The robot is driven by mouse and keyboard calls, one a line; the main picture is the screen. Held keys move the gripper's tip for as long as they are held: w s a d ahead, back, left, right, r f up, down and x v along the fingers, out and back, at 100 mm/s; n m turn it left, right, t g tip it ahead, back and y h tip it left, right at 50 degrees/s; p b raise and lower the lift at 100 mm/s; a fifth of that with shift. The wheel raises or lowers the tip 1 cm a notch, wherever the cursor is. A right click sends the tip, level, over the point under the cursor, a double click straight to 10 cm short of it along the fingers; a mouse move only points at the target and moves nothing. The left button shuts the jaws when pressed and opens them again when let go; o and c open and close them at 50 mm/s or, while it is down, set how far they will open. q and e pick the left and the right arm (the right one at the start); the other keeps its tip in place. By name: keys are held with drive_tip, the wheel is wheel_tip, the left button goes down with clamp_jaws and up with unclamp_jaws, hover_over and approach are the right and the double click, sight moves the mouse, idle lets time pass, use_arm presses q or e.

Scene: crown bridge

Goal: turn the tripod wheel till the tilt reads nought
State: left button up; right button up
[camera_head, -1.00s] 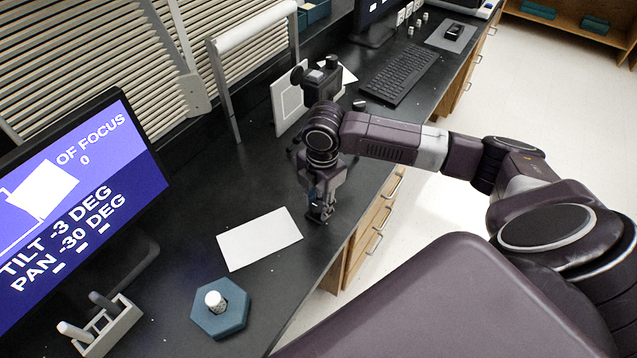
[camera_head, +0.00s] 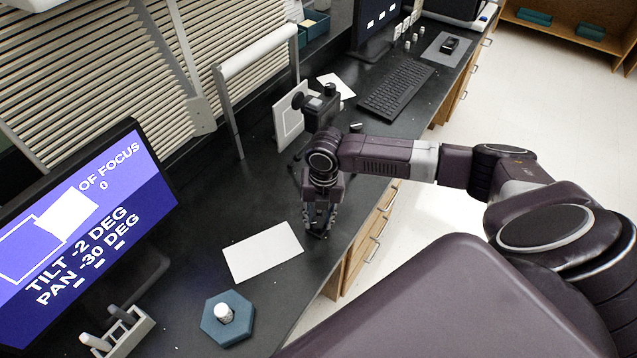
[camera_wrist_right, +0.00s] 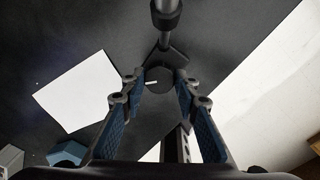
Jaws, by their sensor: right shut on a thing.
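The monitor (camera_head: 85,225) at the left reads TILT -2 DEG and PAN -30 DEG, with "OF FOCUS" and a 0 above. A dark camera (camera_head: 322,108) stands on its tripod behind my right arm; most of the tripod is hidden in the head view. My right gripper (camera_head: 319,226) points down over the bench near its front edge. In the right wrist view, the dark round wheel (camera_wrist_right: 159,79) with a short white mark lies between the fingertips of my right gripper (camera_wrist_right: 160,88), which is shut on it. My left gripper is out of view.
A white sheet (camera_head: 262,252) lies left of the right gripper on the black bench. A blue hexagonal base (camera_head: 228,318) with a small white-topped piece and a grey rack (camera_head: 125,335) stand in front. A keyboard (camera_head: 396,90) lies farther back.

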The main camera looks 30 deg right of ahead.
sight(320, 220)
drive_tip(key=n, duration=0.5)
drive_tip(key=shift+w+r+n+p, duration=0.1)
drive_tip(key=shift+n+p, duration=0.2)
drive_tip(key=shift+p, duration=0.1)
drive_tip(key=n, duration=0.4)
drive_tip(key=shift+n+g, duration=0.3)
drive_tip(key=shift+n, duration=0.4)
drive_tip(key=o, duration=1.1)
drive_tip(key=shift+o, duration=0.2)
wheel_tip(320, 220, up, 12)
drive_tip(key=shift+d, duration=0.35)
drive_tip(key=shift+w, duration=0.1)
